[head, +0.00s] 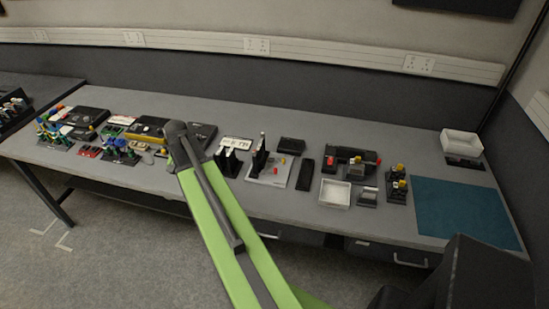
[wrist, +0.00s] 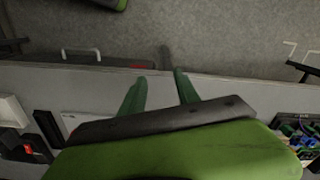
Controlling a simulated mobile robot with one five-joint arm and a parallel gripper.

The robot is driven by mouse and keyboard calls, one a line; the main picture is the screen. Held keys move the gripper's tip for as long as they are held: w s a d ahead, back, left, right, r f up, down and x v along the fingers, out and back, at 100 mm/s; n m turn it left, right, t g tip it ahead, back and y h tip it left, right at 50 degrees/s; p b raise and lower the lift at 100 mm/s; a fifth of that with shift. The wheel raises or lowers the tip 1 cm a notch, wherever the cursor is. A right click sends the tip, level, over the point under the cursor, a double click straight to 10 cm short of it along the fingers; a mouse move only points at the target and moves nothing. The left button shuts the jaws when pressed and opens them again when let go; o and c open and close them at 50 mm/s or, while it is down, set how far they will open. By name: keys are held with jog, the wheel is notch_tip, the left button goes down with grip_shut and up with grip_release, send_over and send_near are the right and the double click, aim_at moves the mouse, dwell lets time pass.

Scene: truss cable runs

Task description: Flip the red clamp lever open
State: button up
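I cannot single out the red clamp lever for certain. In the head view, a light grey plate (head: 265,181) near the table's middle carries a dark upright clamp-like fixture (head: 261,155) with small red parts (head: 283,161). A dark fixture (head: 352,153) to its right also has red parts. My gripper (wrist: 159,73) shows in the wrist view with its two green fingers apart and nothing between them. It is over the table's front edge, with floor beyond the fingertips. My green arm hides part of the table in the head view, and the gripper itself cannot be made out there.
The grey table (head: 300,219) holds many small items. A white tray (head: 335,193), a black block (head: 304,174) and a yellow-topped fixture (head: 397,183) stand right of the plate. A teal mat (head: 462,209) lies clear at the right. Drawers with handles (head: 410,261) are under the front edge.

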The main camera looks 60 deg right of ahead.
jog(key=s+d+r+m+p, duration=0.2)
jog(key=s+d+r+m, duration=0.15)
jog(key=d, duration=0.55)
jog(key=s+d+r+m+p, duration=0.2)
jog(key=s+d+r+m, duration=0.15)
jog(key=d, duration=0.55)
jog(key=m+p, duration=0.3)
jog(key=m, duration=0.2)
send_near(276, 169)
notch_tip(276, 169, down, 9)
jog(key=b, duration=1.8)
jog(key=shift+w+f, duration=0.1)
jog(key=shift+f, duration=0.1)
jog(key=shift+r, duration=0.1)
